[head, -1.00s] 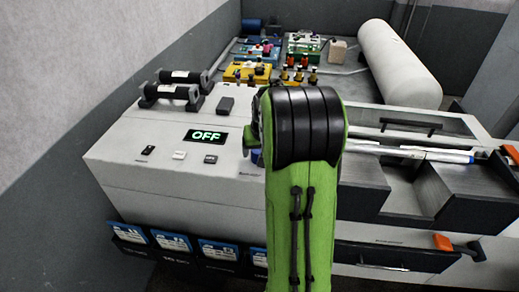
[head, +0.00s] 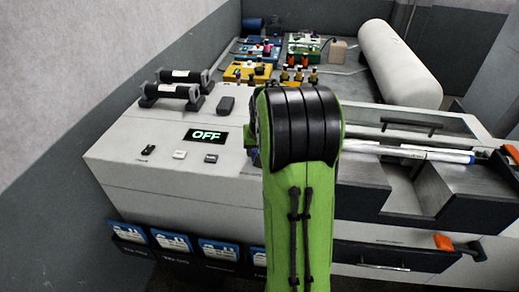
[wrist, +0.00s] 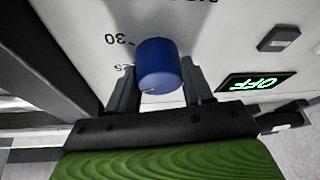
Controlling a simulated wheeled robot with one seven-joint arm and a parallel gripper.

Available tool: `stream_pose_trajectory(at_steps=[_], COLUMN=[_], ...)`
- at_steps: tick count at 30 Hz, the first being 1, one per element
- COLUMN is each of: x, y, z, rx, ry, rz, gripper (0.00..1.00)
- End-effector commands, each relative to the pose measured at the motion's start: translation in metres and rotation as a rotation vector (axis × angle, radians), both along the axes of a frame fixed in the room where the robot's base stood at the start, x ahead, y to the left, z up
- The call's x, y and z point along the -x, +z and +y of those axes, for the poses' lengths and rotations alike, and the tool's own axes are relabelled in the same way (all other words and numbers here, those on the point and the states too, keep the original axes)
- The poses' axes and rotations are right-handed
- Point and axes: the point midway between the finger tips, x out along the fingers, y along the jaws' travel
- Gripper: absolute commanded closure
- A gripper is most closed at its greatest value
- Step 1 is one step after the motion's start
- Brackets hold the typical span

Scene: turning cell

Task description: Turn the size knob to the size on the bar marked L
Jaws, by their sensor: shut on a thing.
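The blue size knob (wrist: 158,58) stands on the pale machine top in the wrist view. A small pale mark shows low on its side, toward my palm. My gripper (wrist: 158,88) is shut on the knob, one finger on each side. Printed marks beside the knob read 30 (wrist: 122,39) and, partly hidden, what looks like 25 (wrist: 122,67). Two dark bars with white labels (head: 180,76) lie at the back left of the machine top in the head view. Their lettering is too small to read. My arm hides the gripper and most of the knob area there.
A lit display reads OFF (head: 206,135), with small switches (head: 180,154) in front and a dark block (head: 225,104) behind. A white cylinder (head: 398,65) lies behind.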

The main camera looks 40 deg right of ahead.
Motion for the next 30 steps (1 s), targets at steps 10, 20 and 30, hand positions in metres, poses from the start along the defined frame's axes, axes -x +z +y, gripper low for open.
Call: stream_pose_trajectory(at_steps=[10, 20, 30], x=[-0.0007, 0.0004, 0.0016], y=[-0.0002, 0.0002, 0.0004], z=[0.0001, 0.0, -0.0005], rx=[0.002, 0.003, 0.002], ry=[-0.265, -0.579, -0.841], rz=[-0.004, -0.003, -0.002], gripper=[0.8, 0.8, 0.8])
